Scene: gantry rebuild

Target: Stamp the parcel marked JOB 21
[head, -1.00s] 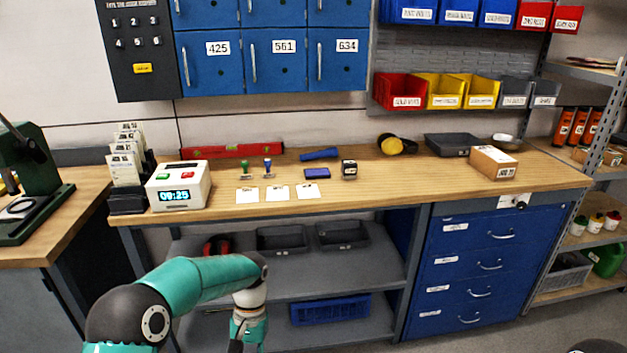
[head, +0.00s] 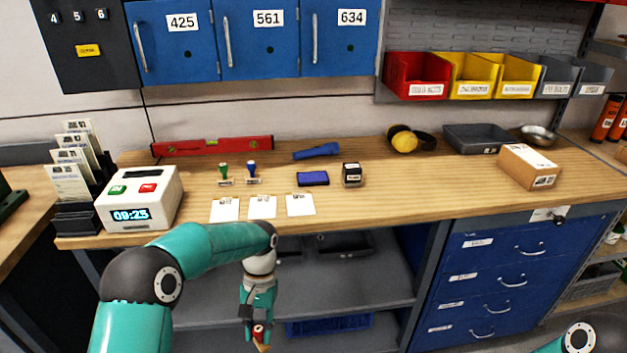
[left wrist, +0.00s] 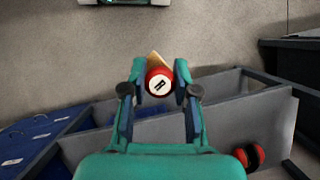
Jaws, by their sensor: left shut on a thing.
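A brown cardboard parcel (head: 517,168) sits on the bench at the right; the lettering on its label is too small to read surely. My left gripper (head: 257,322) hangs low in front of the bench. It is shut on a red-topped stamp (head: 259,333) with a wooden part; in the left wrist view the red round top (left wrist: 160,82) shows a dark mark between the fingers. A green-handled stamp (head: 224,172) and a blue-handled stamp (head: 252,171) stand on the bench. A blue ink pad (head: 312,178) lies right of them, beside a small black stamp (head: 352,174). My right gripper is out of view.
Three white cards (head: 262,207) lie along the bench's front edge. A white time clock (head: 145,198) stands left. A red level (head: 213,146), blue torch (head: 316,151), yellow ear defenders (head: 403,141) and grey tray (head: 474,138) are at the back. The bench between black stamp and parcel is clear.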

